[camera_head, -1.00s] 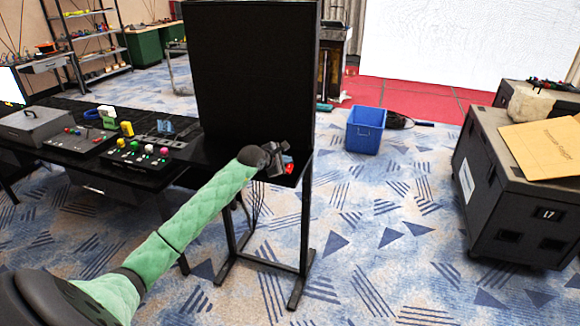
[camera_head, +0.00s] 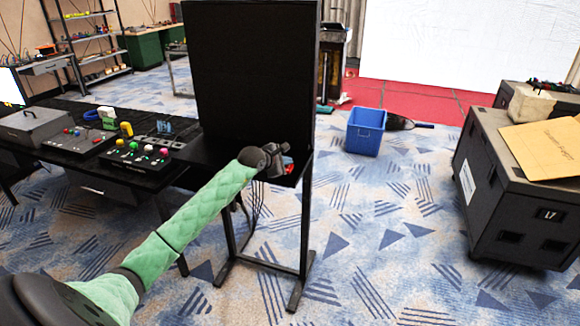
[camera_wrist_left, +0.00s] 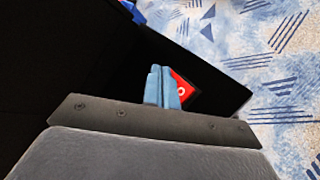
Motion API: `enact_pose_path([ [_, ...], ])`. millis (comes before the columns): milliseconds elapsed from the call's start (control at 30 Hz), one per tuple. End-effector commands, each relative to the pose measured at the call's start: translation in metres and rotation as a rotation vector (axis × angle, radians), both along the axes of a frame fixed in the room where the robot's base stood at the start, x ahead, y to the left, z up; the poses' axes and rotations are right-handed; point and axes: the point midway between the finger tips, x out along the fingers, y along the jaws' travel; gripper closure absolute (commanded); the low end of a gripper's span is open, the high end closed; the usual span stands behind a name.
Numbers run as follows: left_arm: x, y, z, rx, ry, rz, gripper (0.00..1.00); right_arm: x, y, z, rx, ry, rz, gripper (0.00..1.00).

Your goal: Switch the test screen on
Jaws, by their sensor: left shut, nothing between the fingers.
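The test screen (camera_head: 252,75) is a tall dark panel on a black stand, and its face is black. A red switch (camera_head: 289,163) sits low on the stand's shelf, mostly hidden behind my left gripper (camera_head: 283,168) in the head view. In the left wrist view the red switch (camera_wrist_left: 183,90) has a white mark and lies just beyond the blue fingertips (camera_wrist_left: 162,88). The fingers are together with nothing between them. They overlap the switch in the picture; I cannot tell whether they touch it. My right gripper is not in view.
A black table (camera_head: 75,165) with button boxes stands on the left. A blue bin (camera_head: 365,132) is on the floor behind, right of the stand. A dark case (camera_head: 515,185) with a yellow envelope (camera_head: 545,147) stands on the right. The patterned carpet between is clear.

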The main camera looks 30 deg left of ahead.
Motion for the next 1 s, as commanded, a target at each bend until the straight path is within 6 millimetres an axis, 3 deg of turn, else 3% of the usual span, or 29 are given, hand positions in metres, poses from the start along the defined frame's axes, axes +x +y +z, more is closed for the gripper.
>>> enact_pose_path([
  [1000, 0.0018, 0.0004, -0.0057, 0.000, 0.000, 0.000, 1.00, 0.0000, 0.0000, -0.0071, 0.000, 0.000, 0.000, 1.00],
])
